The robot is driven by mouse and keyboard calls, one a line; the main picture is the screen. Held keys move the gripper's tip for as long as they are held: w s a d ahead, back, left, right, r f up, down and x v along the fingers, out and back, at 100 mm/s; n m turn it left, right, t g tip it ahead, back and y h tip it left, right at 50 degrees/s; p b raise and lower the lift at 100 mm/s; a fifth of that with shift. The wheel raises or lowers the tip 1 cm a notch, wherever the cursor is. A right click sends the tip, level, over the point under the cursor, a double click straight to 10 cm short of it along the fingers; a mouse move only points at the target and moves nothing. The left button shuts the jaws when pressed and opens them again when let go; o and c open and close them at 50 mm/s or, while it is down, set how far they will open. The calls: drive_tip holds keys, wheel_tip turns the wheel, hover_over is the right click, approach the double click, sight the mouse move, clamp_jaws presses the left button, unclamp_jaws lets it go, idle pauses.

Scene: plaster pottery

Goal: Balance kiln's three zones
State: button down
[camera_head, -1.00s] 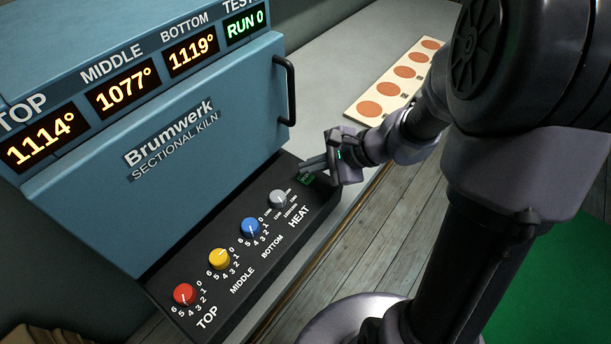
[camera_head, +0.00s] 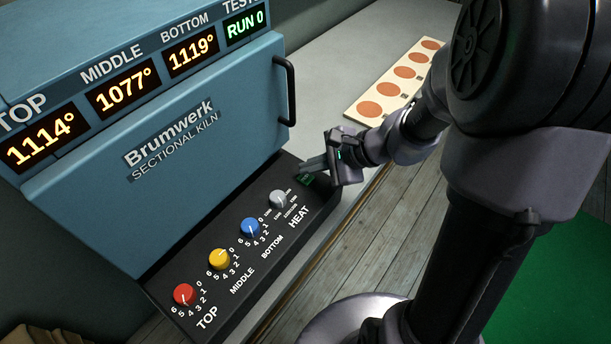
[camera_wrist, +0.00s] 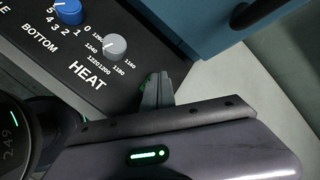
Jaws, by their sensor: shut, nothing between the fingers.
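The blue kiln (camera_head: 190,130) has displays for TOP (camera_head: 40,140) at 1114°, MIDDLE (camera_head: 123,88) at 1077° and BOTTOM (camera_head: 191,52) at 1119°. A fourth display (camera_head: 245,23) reads RUN 0. On the black panel are a red TOP knob (camera_head: 184,294), yellow MIDDLE knob (camera_head: 219,258), blue BOTTOM knob (camera_head: 250,227) and grey HEAT knob (camera_head: 278,198). My gripper (camera_head: 312,165) is shut and empty, above the panel's right end at a small green-lit button (camera_head: 306,180). In the wrist view its fingertips (camera_wrist: 157,84) partly hide the button; I cannot tell whether they touch it.
The kiln's black door handle (camera_head: 288,90) is just above and left of my gripper. A pale board (camera_head: 398,82) with several round terracotta discs lies on the grey bench (camera_head: 335,55) behind. The bench's front edge drops to a wooden floor (camera_head: 350,240).

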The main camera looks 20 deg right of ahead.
sight(310, 179)
drive_tip(key=shift+f, duration=0.1)
idle(0.3)
drive_tip(key=shift+f+b, duration=0.35)
drive_tip(key=shift+b, duration=0.25)
drive_tip(key=shift+f+b, duration=0.4)
drive_tip(key=shift+b, duration=0.05)
idle(0.3)
drive_tip(key=shift+r, duration=0.15)
drive_tip(key=shift+r+p, duration=0.6)
drive_tip(key=shift+r, duration=0.1)
wheel_tip(310, 179, up, 5)
drive_tip(key=p, duration=0.4)
drive_tip(key=shift+r, duration=0.1)
